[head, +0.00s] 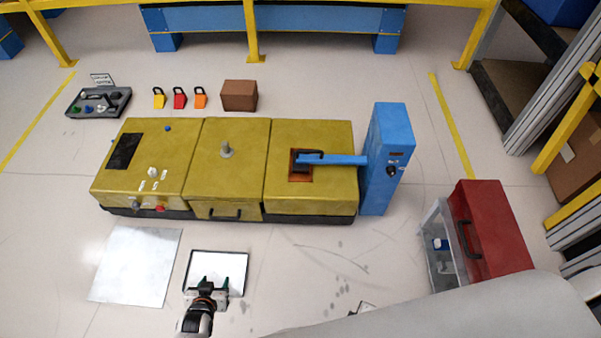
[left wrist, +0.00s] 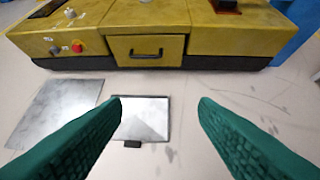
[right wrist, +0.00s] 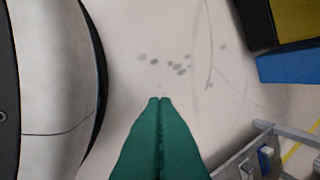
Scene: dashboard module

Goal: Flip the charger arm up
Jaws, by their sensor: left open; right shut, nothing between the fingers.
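The charger arm (head: 335,160) is a blue bar that reaches left from the blue charger post (head: 388,160). It lies level, with its dark handle end over an orange-brown square socket (head: 299,172) on the right section of the yellow dashboard module (head: 230,165). My left gripper (head: 209,281) is open and empty in front of the module, well away from the charger arm. Its green fingers are wide apart in the left wrist view (left wrist: 160,100). My right gripper (right wrist: 160,100) is shut and empty over bare floor. In the head view the right gripper is mostly hidden.
A red toolbox (head: 495,230) with a clear-walled tray stands at right. Padlocks (head: 180,98), a brown box (head: 239,95) and a black tray (head: 98,102) lie behind the module. A metal sheet (head: 135,266) and a framed panel (head: 232,262) lie in front.

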